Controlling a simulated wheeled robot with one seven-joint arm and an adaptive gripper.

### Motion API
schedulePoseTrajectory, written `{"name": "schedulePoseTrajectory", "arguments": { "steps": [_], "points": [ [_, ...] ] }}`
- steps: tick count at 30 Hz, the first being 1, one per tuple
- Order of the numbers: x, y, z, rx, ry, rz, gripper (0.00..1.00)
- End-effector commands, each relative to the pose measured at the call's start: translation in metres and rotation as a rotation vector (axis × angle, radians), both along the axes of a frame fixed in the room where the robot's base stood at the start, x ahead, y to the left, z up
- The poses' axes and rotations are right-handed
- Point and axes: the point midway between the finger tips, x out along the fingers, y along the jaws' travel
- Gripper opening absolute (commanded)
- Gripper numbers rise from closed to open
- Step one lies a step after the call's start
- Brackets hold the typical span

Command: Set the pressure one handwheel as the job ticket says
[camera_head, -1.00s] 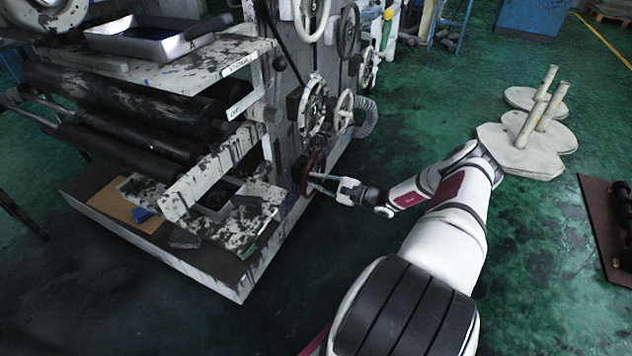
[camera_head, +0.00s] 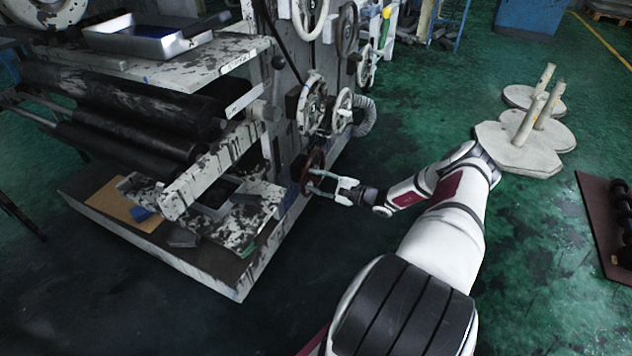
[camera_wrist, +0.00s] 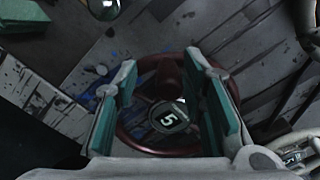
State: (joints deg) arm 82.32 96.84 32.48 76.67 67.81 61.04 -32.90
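A dark red handwheel (camera_head: 310,160) sits low on the side of the machine. It also shows in the wrist view, its round hub plate (camera_wrist: 168,118) marked "5" and its rim (camera_wrist: 160,151) partly hidden behind my fingers. I cannot tell from the frames whether this is the pressure one handwheel. My gripper (camera_head: 313,182) is at this wheel; in the wrist view its two green-padded fingers (camera_wrist: 160,68) are spread apart over the wheel, one on each side of the hub. I cannot tell whether they touch the rim. No readable job ticket is in view.
A pale handwheel (camera_head: 342,110) and a larger wheel (camera_head: 312,103) are just above, with more wheels (camera_head: 311,14) higher up. The machine's base plate (camera_head: 235,285) juts out at lower left.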

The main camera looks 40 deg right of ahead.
Motion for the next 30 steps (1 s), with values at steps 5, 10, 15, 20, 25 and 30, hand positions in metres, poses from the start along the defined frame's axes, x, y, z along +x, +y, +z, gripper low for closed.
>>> {"name": "schedulePoseTrajectory", "arguments": {
  "steps": [5,10,15,20,25,30],
  "points": [
    [-0.002,-0.001,0.000,0.000,-0.001,-0.001,0.37],
    [-0.020,-0.008,0.000,-0.001,0.000,-0.001,0.37],
    [-0.052,-0.020,0.000,0.000,0.001,-0.003,0.37],
    [-0.081,-0.030,0.000,0.000,0.001,-0.002,0.37],
    [-0.103,-0.038,0.000,-0.001,0.000,-0.001,0.37],
    [-0.112,-0.041,0.000,0.000,0.000,0.000,0.37]
  ]
}}
